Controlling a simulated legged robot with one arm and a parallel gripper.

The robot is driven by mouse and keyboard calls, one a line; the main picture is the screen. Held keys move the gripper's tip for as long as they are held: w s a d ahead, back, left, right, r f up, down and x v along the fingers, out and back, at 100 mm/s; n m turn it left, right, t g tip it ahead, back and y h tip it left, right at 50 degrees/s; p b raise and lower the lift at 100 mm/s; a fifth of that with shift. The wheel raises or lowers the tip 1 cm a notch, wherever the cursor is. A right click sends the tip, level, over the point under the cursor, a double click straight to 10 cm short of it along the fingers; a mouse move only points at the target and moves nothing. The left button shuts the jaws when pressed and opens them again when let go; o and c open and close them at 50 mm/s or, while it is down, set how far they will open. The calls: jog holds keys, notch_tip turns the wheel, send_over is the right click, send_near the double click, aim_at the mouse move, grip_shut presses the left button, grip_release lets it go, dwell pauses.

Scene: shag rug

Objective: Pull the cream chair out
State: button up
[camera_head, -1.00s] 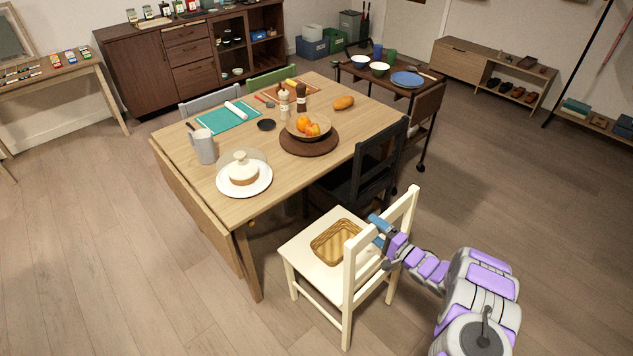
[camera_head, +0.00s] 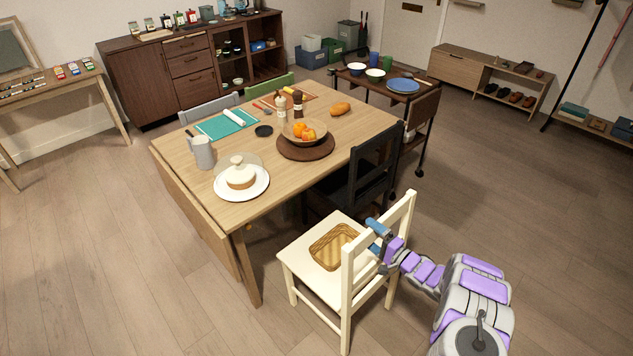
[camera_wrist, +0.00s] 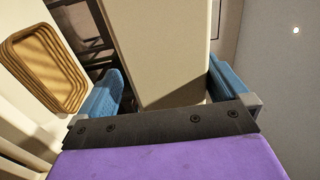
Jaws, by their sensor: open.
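The cream chair (camera_head: 323,277) stands near the front corner of the wooden table, its back toward my arm. A wicker basket (camera_head: 333,247) rests on its seat and also shows in the wrist view (camera_wrist: 45,65). My gripper (camera_head: 376,236) is at the chair's backrest. In the wrist view, its two blue fingers (camera_wrist: 165,88) stand apart on either side of a wide cream backrest part (camera_wrist: 165,45), with small gaps visible. The gripper is open. Whether a finger touches the chair cannot be told.
The wooden table (camera_head: 225,205) is just beyond the chair, holding a fruit bowl (camera_head: 305,133), a cake plate (camera_head: 242,182) and a jug (camera_head: 202,152). A black chair (camera_head: 372,175) stands close behind the cream chair. The floor at the left and right is clear.

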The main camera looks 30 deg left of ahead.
jog(key=f+p+v, duration=0.1)
jog(key=p+v, duration=0.5)
jog(key=v, duration=0.6)
jog(key=w+d+r+n+t+h, duration=0.1)
jog(key=w+d+r+t+h, duration=0.2)
jog(key=w+r, duration=0.35)
jog(key=w+d+r+t+h, duration=0.1)
jog(key=w+d+r+h, duration=0.2)
jog(key=w+r+h, duration=0.3)
jog(key=s+d+r+g+h, duration=0.1)
jog(key=s+d+r+h, duration=0.3)
jog(key=d+r+h, duration=0.55)
jog(key=s+d+r+g, duration=0.2)
jog(key=s+r, duration=0.2)
jog(key=s, duration=0.5)
jog(key=s+d+r+g, duration=0.2)
jog(key=s+r, duration=0.2)
jog(key=s, duration=0.5)
jog(key=s+d+r+g, duration=0.2)
jog(key=s+r, duration=0.2)
jog(key=s, duration=0.5)
jog(key=s+a+r+n+g, duration=0.1)
jog(key=s+a+g, duration=0.1)
jog(key=s, duration=1)
jog(key=s+a+r+n+g+y, duration=0.1)
jog(key=s+a+g, duration=0.2)
jog(key=s, duration=0.9)
jog(key=shift+s+r+n, duration=0.25)
jog(key=shift+s+n, duration=0.15)
